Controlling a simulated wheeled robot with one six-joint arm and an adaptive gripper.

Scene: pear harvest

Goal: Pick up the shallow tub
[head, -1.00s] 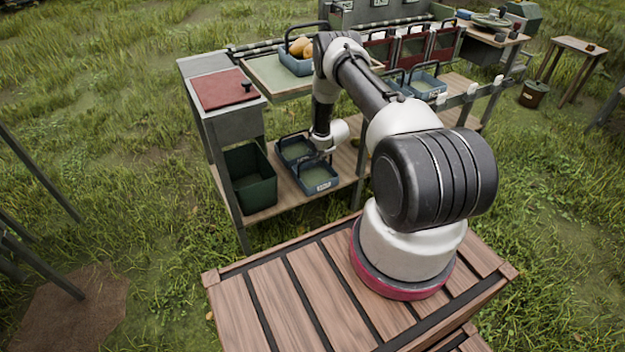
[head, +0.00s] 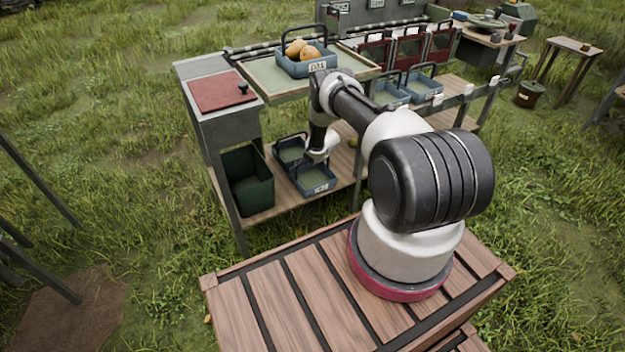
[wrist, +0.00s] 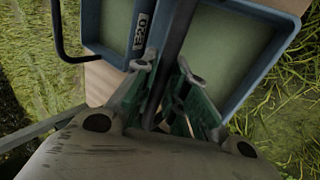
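Two shallow blue tubs with green insides and dark hoop handles sit on the lower shelf: a back tub (head: 281,160) and a front tub (head: 318,190). In the wrist view one tub with a label (wrist: 141,31) is at upper left and another tub (wrist: 255,92) is at right. My gripper (wrist: 165,68) has its two fingers spread on either side of a dark handle bar (wrist: 180,25), which runs between them. The fingers look open, with no clear grip on the bar. In the head view my wrist is low over the front tub and the fingertips are hidden.
A deep green bin (head: 250,196) stands left of the tubs. A blue tub of pears (head: 316,67) sits on the upper worktop (head: 272,85). More blue tubs (head: 424,94) stand to the right. A shelf post (head: 360,170) rises close to the right of the front tub.

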